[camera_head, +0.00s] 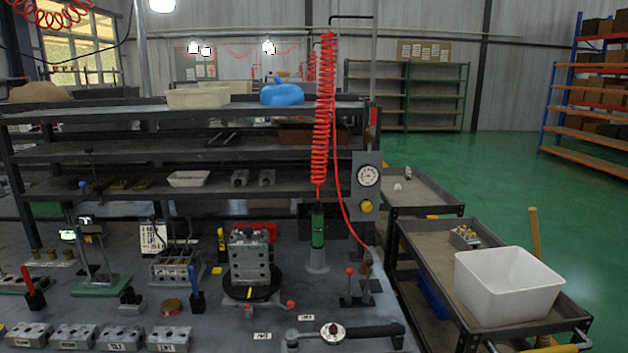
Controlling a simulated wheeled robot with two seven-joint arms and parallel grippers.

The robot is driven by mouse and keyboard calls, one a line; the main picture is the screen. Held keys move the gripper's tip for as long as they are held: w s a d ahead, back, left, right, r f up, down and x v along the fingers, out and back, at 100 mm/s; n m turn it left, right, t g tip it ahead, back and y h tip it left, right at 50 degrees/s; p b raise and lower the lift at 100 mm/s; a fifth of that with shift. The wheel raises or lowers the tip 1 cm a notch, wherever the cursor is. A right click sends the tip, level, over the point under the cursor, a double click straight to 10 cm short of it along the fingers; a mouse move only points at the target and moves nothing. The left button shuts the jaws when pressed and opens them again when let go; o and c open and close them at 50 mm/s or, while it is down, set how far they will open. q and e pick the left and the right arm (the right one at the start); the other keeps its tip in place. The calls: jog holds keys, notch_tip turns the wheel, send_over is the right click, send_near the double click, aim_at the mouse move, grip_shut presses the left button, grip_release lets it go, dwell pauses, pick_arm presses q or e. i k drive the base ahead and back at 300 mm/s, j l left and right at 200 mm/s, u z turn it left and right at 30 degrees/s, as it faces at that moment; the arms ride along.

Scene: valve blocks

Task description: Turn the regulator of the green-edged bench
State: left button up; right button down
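A grey panel (359,188) stands at the right end of the bench shelving. It carries a round white-faced pressure gauge (368,176) with a yellow regulator knob (367,207) below it. A red hose runs down beside the panel. The grey workbench (215,310) fills the foreground. I cannot see a green edge on it; its front edge is out of the frame. Neither of my grippers shows in the head view.
A valve block (249,258) sits on a black turntable. A red coiled hose (322,110) hangs over a green tool (318,228) in a grey stand. A torque wrench (345,334) lies in front. Right of the bench, a cart holds a white bin (508,285). Green floor (500,185) is open behind.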

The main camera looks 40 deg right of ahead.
aim_at(366, 207)
jog(key=z, duration=1.65)
jog(key=i+j+u, duration=0.1)
jog(key=u, duration=0.2)
jog(key=i+u, duration=0.35)
jog(key=k+j, duration=0.05)
